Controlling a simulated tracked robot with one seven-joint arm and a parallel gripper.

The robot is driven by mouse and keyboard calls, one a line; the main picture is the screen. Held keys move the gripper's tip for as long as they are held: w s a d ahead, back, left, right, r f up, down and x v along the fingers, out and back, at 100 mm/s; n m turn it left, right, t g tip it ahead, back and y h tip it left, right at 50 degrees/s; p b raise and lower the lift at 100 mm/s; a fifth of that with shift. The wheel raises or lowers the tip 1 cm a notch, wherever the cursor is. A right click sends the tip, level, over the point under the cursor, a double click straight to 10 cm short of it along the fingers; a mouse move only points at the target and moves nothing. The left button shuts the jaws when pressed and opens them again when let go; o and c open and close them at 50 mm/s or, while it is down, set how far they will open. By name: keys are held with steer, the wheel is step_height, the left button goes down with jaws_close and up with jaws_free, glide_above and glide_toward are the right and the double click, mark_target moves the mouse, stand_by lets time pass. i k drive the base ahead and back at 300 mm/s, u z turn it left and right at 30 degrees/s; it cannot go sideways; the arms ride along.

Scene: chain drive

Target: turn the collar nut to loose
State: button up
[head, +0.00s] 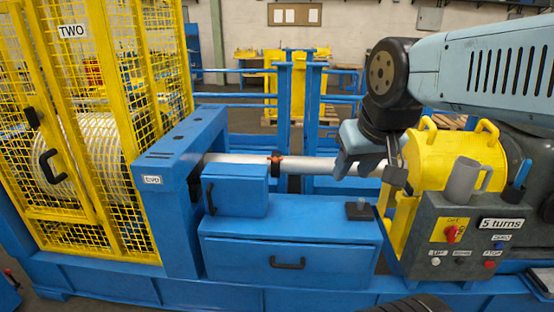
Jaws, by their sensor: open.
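A dark collar with orange parts (277,159) sits around the pale horizontal shaft (235,160), near the middle of the head view. It looks like the collar nut, but it is too small to tell whether it is tight or loose. My gripper (370,172) is open, hanging over the right part of the shaft near the yellow guard. It is well to the right of the collar and apart from it. My gripper and wrist hide part of the shaft's right end.
A blue box (235,192) stands in front of the shaft, left of the collar. A yellow mesh cage (95,130) is at left. The yellow guard (455,157) and a grey control box (468,232), labelled "5 turns" and carrying a grey mug (463,180), are at right.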

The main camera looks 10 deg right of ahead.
mark_target(275, 160)
steer(key=z, duration=0.05)
steer(key=i, duration=0.9)
steer(key=u, duration=0.1)
